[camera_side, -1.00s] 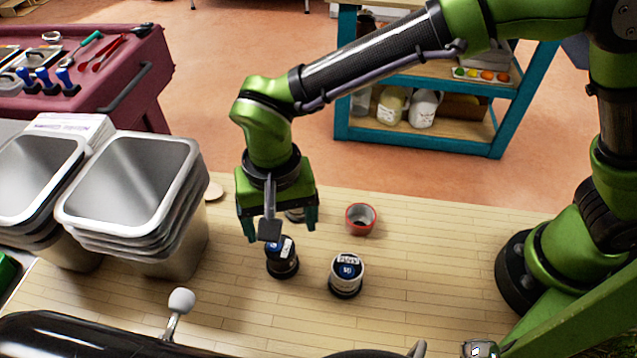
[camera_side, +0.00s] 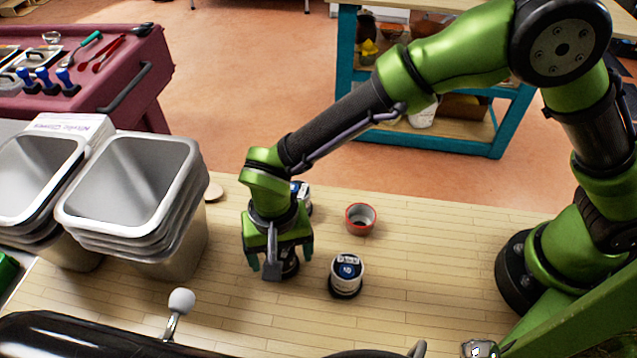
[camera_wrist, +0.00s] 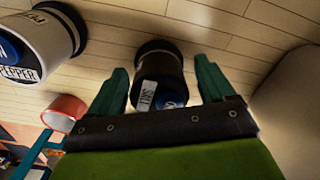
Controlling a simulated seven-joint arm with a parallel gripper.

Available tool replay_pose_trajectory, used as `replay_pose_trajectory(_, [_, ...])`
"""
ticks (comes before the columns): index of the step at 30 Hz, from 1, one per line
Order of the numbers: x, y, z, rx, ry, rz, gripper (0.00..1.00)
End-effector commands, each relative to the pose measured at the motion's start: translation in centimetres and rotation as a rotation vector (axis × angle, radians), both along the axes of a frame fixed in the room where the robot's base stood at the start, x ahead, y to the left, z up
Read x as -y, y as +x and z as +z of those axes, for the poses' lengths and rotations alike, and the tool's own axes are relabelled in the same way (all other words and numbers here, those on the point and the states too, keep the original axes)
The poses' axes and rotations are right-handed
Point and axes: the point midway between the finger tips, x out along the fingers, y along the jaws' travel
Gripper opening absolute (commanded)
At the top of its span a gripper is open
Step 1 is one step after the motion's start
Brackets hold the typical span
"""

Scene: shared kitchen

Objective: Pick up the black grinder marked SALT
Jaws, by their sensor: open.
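The black grinder marked SALT (camera_wrist: 158,80) stands on the wooden counter, between the two open fingers of my gripper (camera_wrist: 160,88) in the wrist view. Its white SALT label and a blue patch face the camera. In the side view my gripper (camera_side: 278,262) is lowered over this black grinder (camera_side: 291,268), which is mostly hidden behind the fingers. The fingers are on either side of it with small gaps showing in the wrist view.
A white grinder marked PEPPER (camera_side: 346,275) stands just right of my gripper, also in the wrist view (camera_wrist: 38,45). Another blue-labelled container (camera_side: 302,194) is partly hidden behind my gripper. A red-rimmed cup (camera_side: 360,218) stands behind. Stacked metal bins (camera_side: 135,190) are at left.

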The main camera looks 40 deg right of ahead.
Motion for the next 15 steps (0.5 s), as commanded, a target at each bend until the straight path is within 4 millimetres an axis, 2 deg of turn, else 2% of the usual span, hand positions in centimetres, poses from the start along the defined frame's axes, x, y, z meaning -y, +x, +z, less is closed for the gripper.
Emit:
replay_pose_trajectory(1, [0.01, 0.00, 0.02, 0.000, 0.000, 0.000, 0.78])
replay_pose_trajectory(12, [0.00, 0.01, 0.05, 0.000, 0.000, 0.000, 0.21])
replay_pose_trajectory(14, [0.00, 0.01, 0.05, 0.000, 0.000, 0.000, 0.12])
replay_pose_trajectory(15, [-0.03, 0.03, 0.11, 0.002, 0.001, 0.000, 0.11])
